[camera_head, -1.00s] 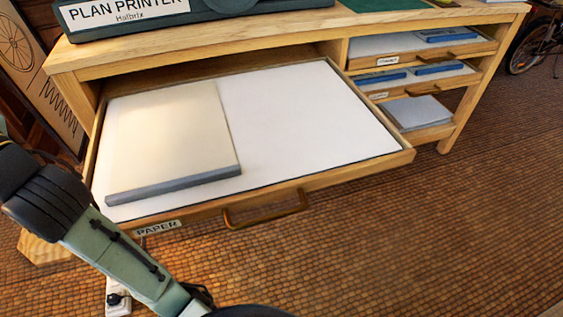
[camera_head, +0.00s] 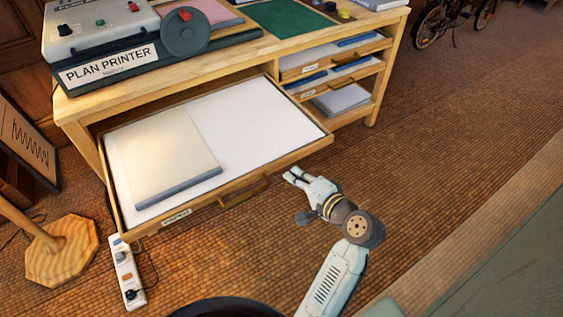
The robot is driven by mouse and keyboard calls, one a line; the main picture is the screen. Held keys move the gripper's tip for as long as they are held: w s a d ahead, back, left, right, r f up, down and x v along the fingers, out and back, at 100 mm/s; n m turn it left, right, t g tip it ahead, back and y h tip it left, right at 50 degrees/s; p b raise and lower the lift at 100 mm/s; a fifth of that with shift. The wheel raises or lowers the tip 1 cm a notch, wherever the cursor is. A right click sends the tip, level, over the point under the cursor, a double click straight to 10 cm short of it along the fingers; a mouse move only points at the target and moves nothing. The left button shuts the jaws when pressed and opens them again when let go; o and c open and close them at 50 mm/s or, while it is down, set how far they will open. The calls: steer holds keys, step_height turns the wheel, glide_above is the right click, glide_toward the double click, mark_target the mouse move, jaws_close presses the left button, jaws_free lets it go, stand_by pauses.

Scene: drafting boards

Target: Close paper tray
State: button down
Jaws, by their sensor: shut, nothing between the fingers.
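The paper tray (camera_head: 285,153) is a wide wooden drawer pulled well out of the desk under the plan printer. A "PAPER" label (camera_head: 177,217) and a bar handle (camera_head: 245,192) are on its front. A thick pale stack of paper (camera_head: 165,155) lies in its left part, over a white bottom. My gripper (camera_head: 290,177) is shut and empty. In the picture it is to the right of the handle, in front of the tray's right front corner, and appears apart from the tray.
The plan printer (camera_head: 105,68) stands on the wooden desk (camera_head: 240,48). Smaller trays (camera_head: 335,70) are at the desk's right. A power strip (camera_head: 127,272) and a wooden stand base (camera_head: 62,250) are on the floor at left. The tiled floor (camera_head: 440,120) at right is open.

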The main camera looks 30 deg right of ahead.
steer(key=s+d+m, duration=0.2)
steer(key=s, duration=0.5)
steer(key=p, duration=0.4)
glide_toward(282, 163)
steer(key=x, duration=0.6)
steer(key=shift+w+a+f, duration=0.1)
steer(key=shift+w+f, duration=0.05)
steer(key=shift+w, duration=0.1)
